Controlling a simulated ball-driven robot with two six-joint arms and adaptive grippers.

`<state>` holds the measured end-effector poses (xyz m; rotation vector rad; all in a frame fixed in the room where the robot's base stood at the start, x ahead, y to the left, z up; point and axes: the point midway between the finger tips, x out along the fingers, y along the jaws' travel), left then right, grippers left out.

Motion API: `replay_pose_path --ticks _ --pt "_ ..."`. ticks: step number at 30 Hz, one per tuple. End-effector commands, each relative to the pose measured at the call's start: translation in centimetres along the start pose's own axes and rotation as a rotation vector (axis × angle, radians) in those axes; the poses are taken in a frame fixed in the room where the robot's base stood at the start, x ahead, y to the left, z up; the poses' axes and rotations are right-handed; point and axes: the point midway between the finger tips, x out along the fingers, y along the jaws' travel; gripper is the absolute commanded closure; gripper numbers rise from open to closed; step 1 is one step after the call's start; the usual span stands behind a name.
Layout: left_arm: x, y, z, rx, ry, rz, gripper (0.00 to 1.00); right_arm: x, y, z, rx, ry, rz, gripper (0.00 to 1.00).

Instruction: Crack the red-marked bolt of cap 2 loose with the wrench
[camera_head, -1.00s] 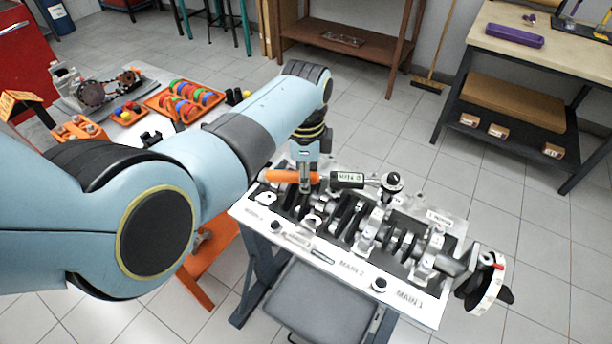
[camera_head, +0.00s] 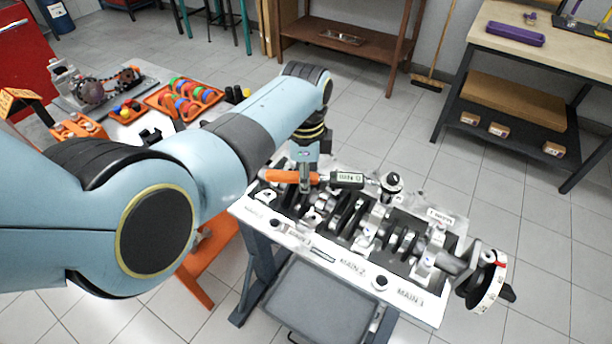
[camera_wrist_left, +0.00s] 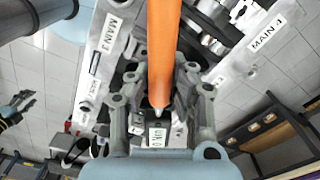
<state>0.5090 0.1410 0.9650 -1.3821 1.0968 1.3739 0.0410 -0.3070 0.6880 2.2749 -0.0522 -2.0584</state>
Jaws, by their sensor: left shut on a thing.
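The wrench has an orange handle (camera_head: 283,176), a small display (camera_head: 347,180) and a round dark head (camera_head: 391,183). It lies level over the far side of the engine block (camera_head: 390,292). My left gripper (camera_head: 306,180) is shut on the orange handle, which also fills the middle of the left wrist view (camera_wrist_left: 160,50). The wrench head sits above the far end of the cap in line with the MAIN 2 label (camera_head: 351,268). The bolt and any red mark under it are hidden. A part that looks like my right gripper (camera_wrist_left: 15,106) shows at the left wrist view's edge, too small to judge.
A crank handle with a white dial (camera_head: 488,283) sticks out at the block's right end. Trays of coloured rings (camera_head: 185,98) stand on a table at the left. A workbench (camera_head: 540,50) stands at the back right, with clear floor between.

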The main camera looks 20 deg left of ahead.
Motion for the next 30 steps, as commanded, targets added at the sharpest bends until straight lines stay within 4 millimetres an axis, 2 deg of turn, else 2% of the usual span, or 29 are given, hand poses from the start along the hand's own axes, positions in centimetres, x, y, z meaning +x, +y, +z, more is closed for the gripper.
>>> replay_pose_path --ticks 30 --pt "1.1 -0.1 0.0 0.0 0.001 -0.002 1.0 0.8 -0.1 0.1 0.0 0.0 -0.001 0.6"
